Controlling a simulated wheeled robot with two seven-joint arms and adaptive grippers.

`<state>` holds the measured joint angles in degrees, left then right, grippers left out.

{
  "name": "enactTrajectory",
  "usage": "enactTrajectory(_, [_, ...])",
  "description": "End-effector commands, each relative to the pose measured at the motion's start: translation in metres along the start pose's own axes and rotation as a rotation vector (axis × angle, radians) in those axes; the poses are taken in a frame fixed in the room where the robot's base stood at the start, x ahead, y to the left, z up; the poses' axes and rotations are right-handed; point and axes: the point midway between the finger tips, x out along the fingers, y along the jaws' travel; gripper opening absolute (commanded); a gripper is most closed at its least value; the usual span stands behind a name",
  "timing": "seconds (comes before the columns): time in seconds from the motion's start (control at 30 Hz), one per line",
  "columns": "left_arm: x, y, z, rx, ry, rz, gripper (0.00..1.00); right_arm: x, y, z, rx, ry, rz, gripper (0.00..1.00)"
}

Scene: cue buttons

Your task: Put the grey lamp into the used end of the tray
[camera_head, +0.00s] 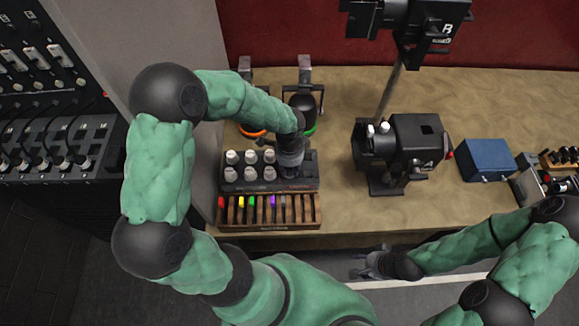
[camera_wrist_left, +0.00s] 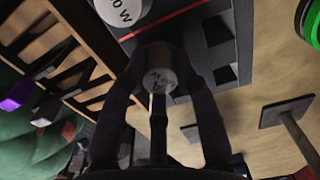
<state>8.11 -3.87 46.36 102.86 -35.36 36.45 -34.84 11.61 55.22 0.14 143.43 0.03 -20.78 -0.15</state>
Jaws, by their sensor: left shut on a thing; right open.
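The dark tray (camera_head: 245,187) stands on the table with several pale lamps (camera_head: 250,157) in two rows at its left. A red line (camera_wrist_left: 185,14) crosses it in the left wrist view, with dark, empty-looking sockets (camera_wrist_left: 217,30) on one side and a white lamp (camera_wrist_left: 120,8) on the other. My left gripper (camera_head: 290,168) is over the tray's right part. Its fingers are shut on the grey lamp (camera_wrist_left: 160,75), lettered end toward the camera. Whether this lamp touches the tray is unclear. My right gripper (camera_head: 362,265) is open, low by the table's front edge.
A wooden rack (camera_head: 228,222) with coloured pieces lies in front of the tray. Behind are stands with an orange ring (camera_head: 252,131) and a green ring (camera_head: 310,131). A black machine (camera_head: 400,145) and a blue box (camera_head: 486,160) stand to the right.

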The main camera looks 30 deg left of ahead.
Motion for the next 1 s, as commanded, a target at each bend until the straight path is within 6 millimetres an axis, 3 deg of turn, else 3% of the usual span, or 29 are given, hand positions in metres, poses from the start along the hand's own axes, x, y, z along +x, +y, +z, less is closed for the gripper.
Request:
enactTrajectory(0.67, [0.0105,0.0000,0.0000,0.000,0.000,0.000,0.00,0.0079,0.0028,-0.0003,0.000,0.000,0.000,0.52])
enactTrajectory(0.7, [0.0105,0.0000,0.0000,0.000,0.000,0.000,0.38,0.0079,0.0028,-0.0003,0.000,0.000,0.000,0.52])
enactTrajectory(0.77, [0.0105,0.0000,0.0000,0.000,0.000,0.000,0.55,0.0079,0.0028,-0.0003,0.000,0.000,0.000,0.52])
enactTrajectory(1.0, [0.0105,0.0001,0.0000,0.000,0.000,0.000,0.57,0.0079,0.0028,-0.0003,0.000,0.000,0.000,0.52])
